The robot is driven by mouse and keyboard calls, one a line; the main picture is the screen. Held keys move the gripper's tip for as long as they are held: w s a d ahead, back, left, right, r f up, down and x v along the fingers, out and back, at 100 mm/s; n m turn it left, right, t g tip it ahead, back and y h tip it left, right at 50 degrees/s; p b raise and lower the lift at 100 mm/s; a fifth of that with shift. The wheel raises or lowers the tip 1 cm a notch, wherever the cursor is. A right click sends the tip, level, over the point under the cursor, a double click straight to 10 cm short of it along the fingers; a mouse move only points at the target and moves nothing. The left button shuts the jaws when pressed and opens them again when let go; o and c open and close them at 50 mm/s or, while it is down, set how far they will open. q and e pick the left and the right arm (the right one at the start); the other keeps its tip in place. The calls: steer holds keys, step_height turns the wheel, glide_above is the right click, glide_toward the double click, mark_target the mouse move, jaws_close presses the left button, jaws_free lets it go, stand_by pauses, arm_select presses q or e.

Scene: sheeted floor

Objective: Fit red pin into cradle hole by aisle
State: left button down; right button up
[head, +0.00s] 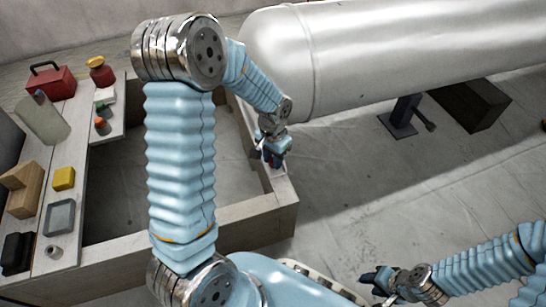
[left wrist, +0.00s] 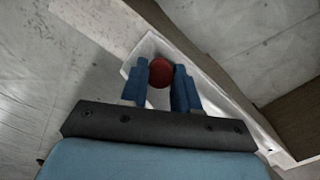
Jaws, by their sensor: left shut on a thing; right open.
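The red pin (left wrist: 161,72) shows as a round red end between the two blue fingers of my left gripper (left wrist: 160,88), which is shut on it. In the head view, my left gripper (head: 272,161) points down at the right side of a pale timber frame (head: 262,205), close to its near right corner. In the left wrist view, a whitish strip (left wrist: 228,105) runs diagonally behind the fingers. No hole can be made out; the fingers and pin may hide it. I cannot tell whether the pin touches the timber. My right gripper (head: 374,281) is open and empty over the floor at the lower right.
A large pale cylinder (head: 400,50) spans the upper right, near my left forearm. A plank at left holds a red toolbox (head: 50,82), a yellow block (head: 64,179), a grey tray (head: 60,217) and wooden blocks (head: 25,188).

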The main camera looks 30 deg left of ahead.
mark_target(272, 159)
arm_select(q)
steer(key=shift+f+b, duration=0.4)
steer(key=shift+f, duration=0.15)
steer(key=c, duration=0.8)
jaws_free()
steer(key=shift+d, duration=0.1)
steer(key=shift+o, duration=0.2)
step_height(272, 159, up, 14)
steer(key=p, duration=0.3)
steer(key=shift+a, duration=0.2)
steer(key=shift+f, duration=0.1)
